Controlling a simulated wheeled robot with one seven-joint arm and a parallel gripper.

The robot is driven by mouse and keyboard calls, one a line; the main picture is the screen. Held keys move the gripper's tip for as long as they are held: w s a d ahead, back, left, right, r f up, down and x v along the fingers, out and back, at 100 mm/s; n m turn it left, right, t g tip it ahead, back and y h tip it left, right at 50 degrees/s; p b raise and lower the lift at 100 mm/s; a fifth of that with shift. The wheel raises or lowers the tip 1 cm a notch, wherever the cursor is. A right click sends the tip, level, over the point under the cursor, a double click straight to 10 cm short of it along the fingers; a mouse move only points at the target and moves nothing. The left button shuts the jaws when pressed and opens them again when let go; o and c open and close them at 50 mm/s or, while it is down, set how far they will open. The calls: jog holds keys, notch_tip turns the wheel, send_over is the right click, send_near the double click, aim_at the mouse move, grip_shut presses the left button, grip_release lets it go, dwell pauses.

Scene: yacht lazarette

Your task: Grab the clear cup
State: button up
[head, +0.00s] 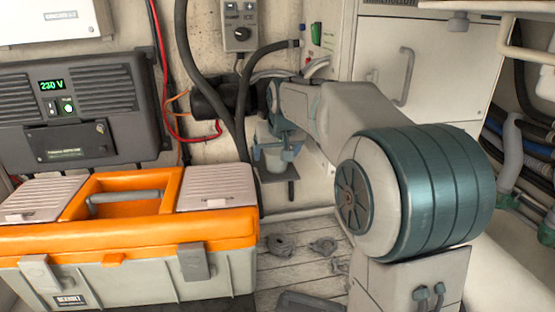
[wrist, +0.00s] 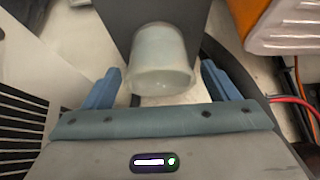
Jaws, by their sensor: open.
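The clear cup (wrist: 160,58) is a pale, frosted see-through tumbler in the wrist view. It appears to stand on a small dark plate (wrist: 195,15). My gripper (wrist: 161,76) is open, with one blue finger to the left of the cup and one to the right. Gaps show between the cup and both fingers. In the head view, my gripper (head: 274,153) points down by the wall, above the dark plate (head: 281,190). The cup is small and partly hidden by the fingers there.
An orange and grey toolbox (head: 120,236) stands at the lower left. A dark inverter unit (head: 85,112) hangs behind it. Black hoses (head: 212,92) and red cables run down the wall close to my gripper. A white cabinet door (head: 425,60) is behind my arm.

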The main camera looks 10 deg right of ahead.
jog(key=c, duration=1.1)
jog(key=shift+c, duration=0.2)
